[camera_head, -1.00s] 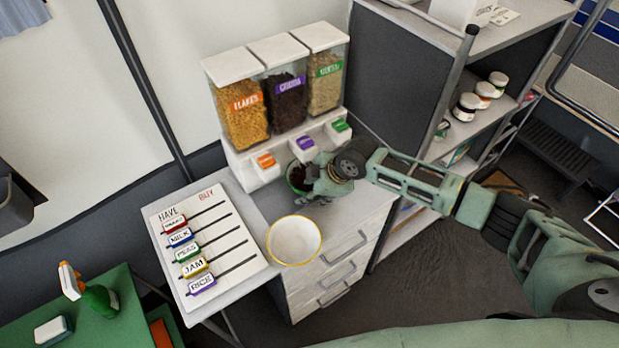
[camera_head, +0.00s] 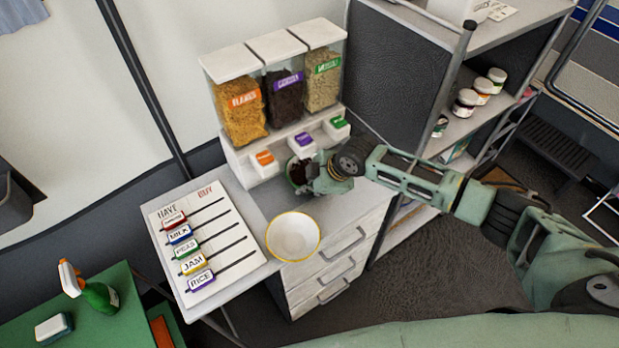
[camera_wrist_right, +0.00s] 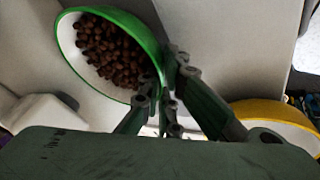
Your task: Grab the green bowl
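The green bowl (camera_head: 297,187) stands on the counter in front of the cereal dispenser. In the right wrist view the green bowl (camera_wrist_right: 141,36) has a white inside and holds brown cereal pieces. My right gripper (camera_head: 312,172) is at its right side in the head view and hides part of it. In the right wrist view my right gripper (camera_wrist_right: 160,75) has its fingers close together on both sides of the rim, and they look shut on it. My left gripper is not in view.
A white bowl with a yellow rim (camera_head: 293,238) stands nearby at the counter's front; its yellow side shows in the wrist view (camera_wrist_right: 270,110). The cereal dispenser (camera_head: 262,165) is close behind the green bowl. A shopping board (camera_head: 232,228) lies left. A shelf (camera_head: 405,75) stands right.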

